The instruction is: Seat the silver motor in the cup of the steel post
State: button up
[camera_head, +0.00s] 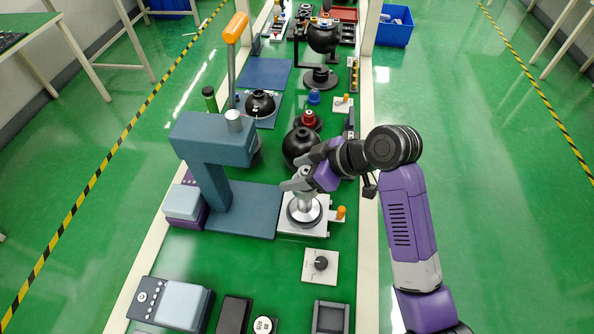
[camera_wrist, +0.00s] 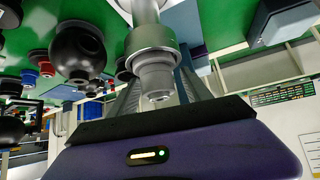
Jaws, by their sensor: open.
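The silver motor (camera_wrist: 157,80) is a stepped grey cylinder with a small shaft, pointing towards my palm in the wrist view. Its far end appears to be in the wider steel cup (camera_wrist: 151,40) of the steel post (camera_wrist: 145,10), lined up with it; how deep it sits is hidden. My gripper (camera_head: 297,182) is open at the top of the post. Its grey fingers lie around the motor in the wrist view, with the contact hidden.
A blue-grey press (camera_head: 212,140) stands left of the post. A black sphere (camera_head: 300,147) is close behind it, with a red-topped piece (camera_head: 309,119) beyond. An orange-handled clamp (camera_head: 340,212) is at the right of the plate. A knob plate (camera_head: 320,264) lies in front.

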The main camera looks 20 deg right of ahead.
aim_at(307, 170)
jog(key=shift+b+v, duration=0.5)
jog(key=shift+v, duration=3.4)
jog(key=w+d+r+m+t+h, duration=0.5)
jog(key=d+m+t, duration=0.1)
jog(key=m+t, duration=0.2)
jog(key=s+a+f, duration=0.2)
jog(key=s, duration=1)
jog(key=s+a+f, duration=0.2)
jog(key=s+a, duration=0.1)
jog(key=s, duration=0.9)
jog(key=s+a+f+h, duration=0.1)
jog(key=s+a+f, duration=0.2)
jog(key=s, duration=0.8)
jog(key=shift+s+b, duration=0.3)
jog(key=shift+s, duration=0.1)
jog(key=shift+a, duration=0.1)
